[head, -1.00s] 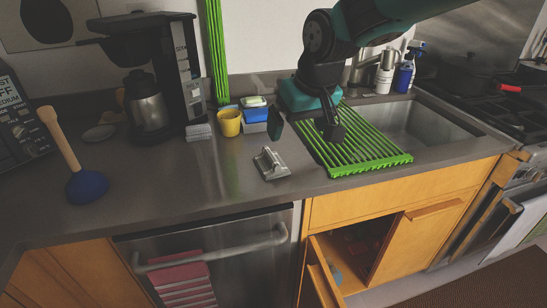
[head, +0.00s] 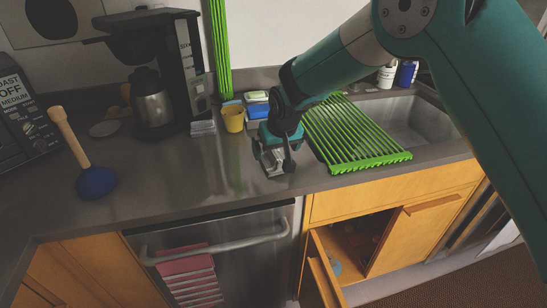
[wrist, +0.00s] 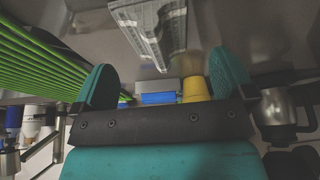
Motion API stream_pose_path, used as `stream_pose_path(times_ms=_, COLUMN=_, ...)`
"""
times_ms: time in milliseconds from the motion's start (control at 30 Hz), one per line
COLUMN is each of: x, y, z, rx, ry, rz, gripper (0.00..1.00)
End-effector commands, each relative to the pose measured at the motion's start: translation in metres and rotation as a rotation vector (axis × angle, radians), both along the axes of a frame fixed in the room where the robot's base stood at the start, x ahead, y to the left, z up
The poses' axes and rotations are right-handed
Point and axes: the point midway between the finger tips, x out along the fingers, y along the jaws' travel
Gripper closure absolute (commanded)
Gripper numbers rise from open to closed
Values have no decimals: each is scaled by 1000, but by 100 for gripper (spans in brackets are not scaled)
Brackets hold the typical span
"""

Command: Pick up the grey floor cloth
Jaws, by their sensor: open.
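A grey, ridged, folded-looking item (head: 274,168), which I take for the grey floor cloth, lies on the dark counter near its front edge. It also shows in the wrist view (wrist: 160,28), at the top, beyond the fingertips. My gripper (head: 273,150) is over it in the head view and hides part of it. In the wrist view my gripper (wrist: 160,64) has its two teal fingers wide apart with nothing held between them. The item lines up with the gap; I cannot tell whether the fingers touch it.
A green drying rack (head: 355,135) lies right of my gripper, beside the sink (head: 405,120). A yellow cup (head: 233,119) and blue sponge (head: 258,113) stand behind. The coffee maker (head: 178,70) and plunger (head: 97,181) are left. A cabinet door (head: 325,272) hangs open below.

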Motion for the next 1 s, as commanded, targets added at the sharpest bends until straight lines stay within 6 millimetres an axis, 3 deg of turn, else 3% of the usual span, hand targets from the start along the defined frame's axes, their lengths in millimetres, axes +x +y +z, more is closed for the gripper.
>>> stream_pose_path(times_ms=333, x=18, y=3, z=-41, rx=-1, ry=2, rz=0, gripper=0)
stream_pose_path(times_ms=600, x=20, y=3, z=-46, rx=0, ry=1, rz=0, gripper=0)
stream_pose_path(times_ms=633, x=20, y=3, z=-46, rx=0, ry=1, rz=0, gripper=2)
stream_pose_path(times_ms=800, x=20, y=3, z=-45, rx=0, ry=1, rz=0, gripper=41)
stream_pose_path(times_ms=1000, x=20, y=3, z=-45, rx=0, ry=1, rz=0, gripper=44)
